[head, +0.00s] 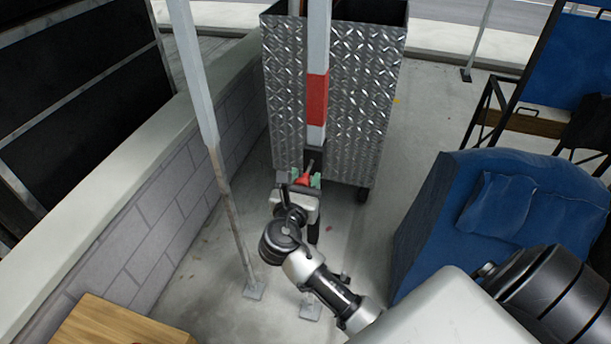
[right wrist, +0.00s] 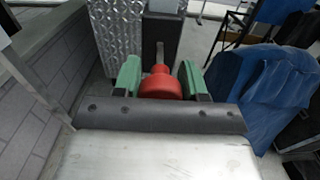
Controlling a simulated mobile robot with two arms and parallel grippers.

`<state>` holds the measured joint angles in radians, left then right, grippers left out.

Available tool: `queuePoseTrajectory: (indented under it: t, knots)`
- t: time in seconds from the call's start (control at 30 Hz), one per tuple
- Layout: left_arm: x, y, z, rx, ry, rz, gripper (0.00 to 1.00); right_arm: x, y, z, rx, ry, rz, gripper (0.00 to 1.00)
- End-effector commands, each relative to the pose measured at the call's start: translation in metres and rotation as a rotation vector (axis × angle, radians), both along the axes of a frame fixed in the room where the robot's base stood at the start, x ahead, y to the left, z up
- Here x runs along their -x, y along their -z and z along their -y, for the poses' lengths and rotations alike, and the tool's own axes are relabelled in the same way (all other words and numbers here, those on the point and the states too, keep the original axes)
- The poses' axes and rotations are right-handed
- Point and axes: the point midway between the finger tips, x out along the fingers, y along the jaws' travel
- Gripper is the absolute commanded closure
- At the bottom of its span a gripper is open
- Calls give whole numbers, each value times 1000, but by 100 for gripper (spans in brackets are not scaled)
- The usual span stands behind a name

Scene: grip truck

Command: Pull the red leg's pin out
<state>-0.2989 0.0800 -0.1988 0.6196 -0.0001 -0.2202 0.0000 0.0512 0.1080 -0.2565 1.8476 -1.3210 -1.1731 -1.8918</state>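The red leg is a pale upright pole with a red band (head: 317,98), in front of the metal-plated cart. Its lower part runs into a dark sleeve (right wrist: 160,45). A red pin with a round knob (right wrist: 160,84) points toward me from this sleeve; it also shows in the head view (head: 303,180). My right gripper (head: 304,181) is at the pin. Its green fingers flank the knob closely on both sides in the right wrist view (right wrist: 160,78) and appear shut on it. The palm hides the knob's near end. My left gripper is not in view.
The diamond-plate cart (head: 366,95) stands behind the leg. A plain pale pole (head: 198,85) stands to the left, near a block wall (head: 150,215). A blue armchair (head: 500,200) is close on the right. A wooden surface (head: 120,325) is at the lower left.

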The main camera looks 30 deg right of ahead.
Motion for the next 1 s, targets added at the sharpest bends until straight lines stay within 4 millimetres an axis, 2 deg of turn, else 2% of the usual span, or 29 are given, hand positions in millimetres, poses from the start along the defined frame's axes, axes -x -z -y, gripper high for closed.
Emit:
queuePoseTrajectory:
  t: [0.03,0.13,0.47,0.57,1.0]
  knots:
    - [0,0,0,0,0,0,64,1,3,-2,-3,-4,-5,51]
    - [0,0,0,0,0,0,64,1,2,-2,-3,-3,-5,36]
    - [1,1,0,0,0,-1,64,2,2,-4,-2,-3,-3,35]
    - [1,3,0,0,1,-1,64,9,3,-12,-3,-6,-3,35]
    - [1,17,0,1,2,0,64,62,3,-74,-4,-4,-3,35]
